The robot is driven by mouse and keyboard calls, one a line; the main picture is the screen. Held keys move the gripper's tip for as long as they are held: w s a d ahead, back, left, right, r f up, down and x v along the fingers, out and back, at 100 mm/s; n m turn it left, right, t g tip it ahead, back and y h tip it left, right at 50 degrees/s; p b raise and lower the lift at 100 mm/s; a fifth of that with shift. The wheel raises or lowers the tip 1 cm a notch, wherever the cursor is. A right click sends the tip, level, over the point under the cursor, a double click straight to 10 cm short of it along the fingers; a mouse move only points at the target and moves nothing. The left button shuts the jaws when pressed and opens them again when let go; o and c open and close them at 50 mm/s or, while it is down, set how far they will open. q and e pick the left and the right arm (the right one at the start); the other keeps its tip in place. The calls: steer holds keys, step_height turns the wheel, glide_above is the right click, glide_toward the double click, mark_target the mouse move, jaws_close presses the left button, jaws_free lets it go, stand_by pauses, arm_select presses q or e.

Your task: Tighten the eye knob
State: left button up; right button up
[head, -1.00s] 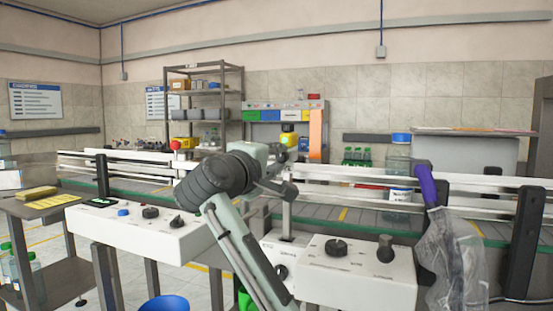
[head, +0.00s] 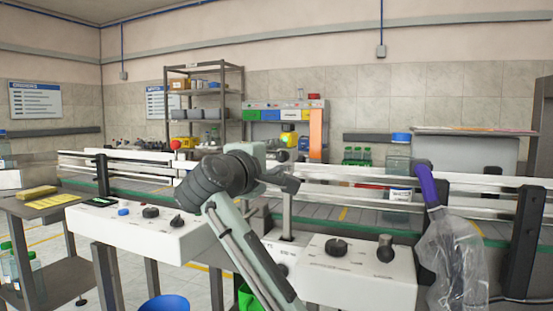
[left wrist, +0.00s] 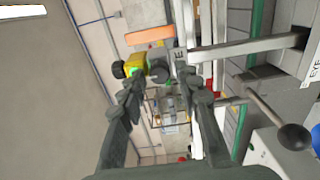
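My left gripper (head: 288,180) is in the middle of the head view, just left of and below the yellow-and-green sensor (head: 288,139). In the left wrist view my left gripper (left wrist: 166,84) has its two dark fingers spread apart with nothing held between them. A dark round knob (left wrist: 159,73) shows between and just beyond the fingertips, beside the yellow-and-green sensor (left wrist: 136,62). It looks like the eye knob, and it also shows as a small dark disc (head: 282,156) above the fingers in the head view. No contact is visible. My right gripper is not in view.
The conveyor's metal rails (head: 340,177) run across behind the gripper. Control boxes with dark knobs stand at left (head: 140,229) and right (head: 358,270).

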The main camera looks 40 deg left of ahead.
arm_select(q)
steer(key=shift+o, duration=0.5)
step_height(320, 180, up, 10)
steer(key=shift+f, duration=0.25)
steer(key=shift+o, duration=1)
steer(key=shift+w+r, duration=0.1)
steer(key=shift+r, duration=0.35)
steer(key=shift+w+f, duration=0.15)
steer(key=shift+f, duration=0.2)
steer(key=shift+c, duration=0.7)
steer(key=shift+s, duration=0.45)
steer(key=shift+c, duration=0.3)
steer(key=v, duration=0.8)
steer(key=shift+s+f, duration=0.15)
steer(key=shift+f, duration=0.1)
